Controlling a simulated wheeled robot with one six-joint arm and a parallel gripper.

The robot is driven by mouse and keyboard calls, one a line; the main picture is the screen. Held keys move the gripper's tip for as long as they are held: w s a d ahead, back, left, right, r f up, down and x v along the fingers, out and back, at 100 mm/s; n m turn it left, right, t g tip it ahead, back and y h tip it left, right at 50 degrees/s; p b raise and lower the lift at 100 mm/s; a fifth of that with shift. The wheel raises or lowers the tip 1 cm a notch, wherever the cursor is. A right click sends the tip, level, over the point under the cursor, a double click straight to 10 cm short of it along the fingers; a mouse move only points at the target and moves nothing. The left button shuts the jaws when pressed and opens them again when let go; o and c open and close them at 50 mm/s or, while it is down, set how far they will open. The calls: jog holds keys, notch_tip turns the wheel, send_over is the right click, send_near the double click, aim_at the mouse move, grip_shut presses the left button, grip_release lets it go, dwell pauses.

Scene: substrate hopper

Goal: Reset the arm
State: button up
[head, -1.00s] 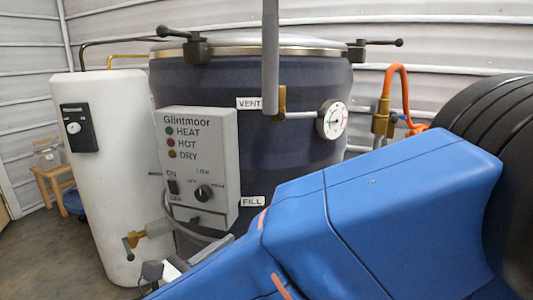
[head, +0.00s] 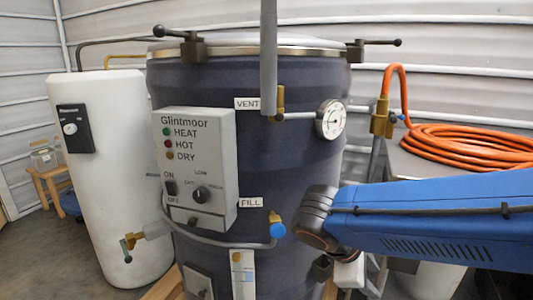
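My blue arm (head: 440,225) reaches in from the right edge in the head view. Its grey ribbed wrist joint (head: 318,212) is in front of the lower right side of the dark boiler (head: 290,165). Small dark and white parts show below the wrist and may belong to my gripper (head: 338,270). The fingers cannot be made out, so I cannot tell whether it is open or shut, or whether it holds anything.
A Glintmoor control box (head: 196,165), a pressure gauge (head: 331,120) and a blue-handled valve (head: 277,228) are on the boiler. A white tank (head: 110,190) stands left. A coiled orange hose (head: 470,148) lies on a grey surface at right. Open floor shows at lower left.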

jog(key=s+d+f+m+t+y, duration=0.1)
jog(key=s+d+m+y, duration=0.4)
jog(key=m, duration=0.8)
jog(key=shift+s+d+f+m+t+y, duration=0.35)
jog(key=shift+s+t+y, duration=0.35)
jog(key=shift+s+y, duration=0.35)
jog(key=shift+a, duration=0.1)
